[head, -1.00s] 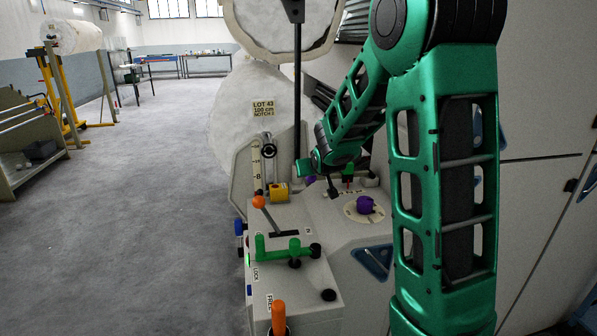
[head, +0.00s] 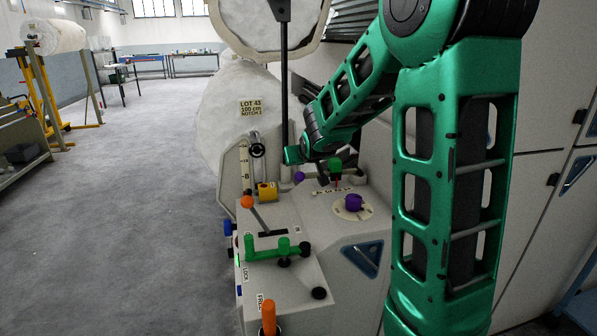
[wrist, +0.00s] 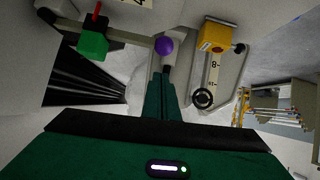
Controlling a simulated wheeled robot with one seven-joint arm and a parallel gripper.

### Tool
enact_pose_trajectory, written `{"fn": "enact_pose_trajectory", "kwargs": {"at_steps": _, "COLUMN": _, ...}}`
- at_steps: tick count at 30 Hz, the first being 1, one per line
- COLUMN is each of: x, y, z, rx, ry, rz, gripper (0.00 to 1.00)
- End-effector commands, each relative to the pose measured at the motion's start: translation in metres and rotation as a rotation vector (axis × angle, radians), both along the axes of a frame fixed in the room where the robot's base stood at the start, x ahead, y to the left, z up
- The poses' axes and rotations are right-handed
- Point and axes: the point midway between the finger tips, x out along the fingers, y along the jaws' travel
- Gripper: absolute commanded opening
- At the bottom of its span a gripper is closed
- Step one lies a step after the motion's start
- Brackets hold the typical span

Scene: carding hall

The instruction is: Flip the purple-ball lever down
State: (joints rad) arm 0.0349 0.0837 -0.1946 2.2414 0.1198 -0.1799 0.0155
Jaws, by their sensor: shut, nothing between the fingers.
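The purple ball (head: 299,177) sits at the back of the machine's top, between a yellow block and a green block, below my gripper (head: 295,157) in the head view. In the wrist view the purple ball (wrist: 164,46) is at the end of a grey bar, just beyond the fingertips of my gripper (wrist: 167,73). The fingers are shut and empty, and close to the ball. I cannot tell whether they touch it. My arm hides part of the area behind the ball.
The green block (head: 335,165), yellow block (head: 266,190) and purple knob (head: 354,203) are nearby. An orange-ball lever (head: 248,202) and green handle (head: 265,252) stand nearer. A black upright post (head: 284,90) rises behind. The floor (head: 130,210) at left is clear.

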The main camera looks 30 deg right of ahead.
Motion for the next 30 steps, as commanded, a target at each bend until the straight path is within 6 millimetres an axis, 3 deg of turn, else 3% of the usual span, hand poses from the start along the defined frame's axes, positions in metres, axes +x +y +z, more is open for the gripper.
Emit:
{"fn": "enact_pose_trajectory", "kwargs": {"at_steps": 15, "x": -0.059, "y": 0.023, "z": 0.046, "rx": -0.001, "ry": -0.008, "rz": 0.002, "gripper": 0.0}}
{"fn": "enact_pose_trajectory", "kwargs": {"at_steps": 30, "x": -0.07, "y": 0.026, "z": 0.052, "rx": -0.001, "ry": -0.006, "rz": 0.001, "gripper": 0.0}}
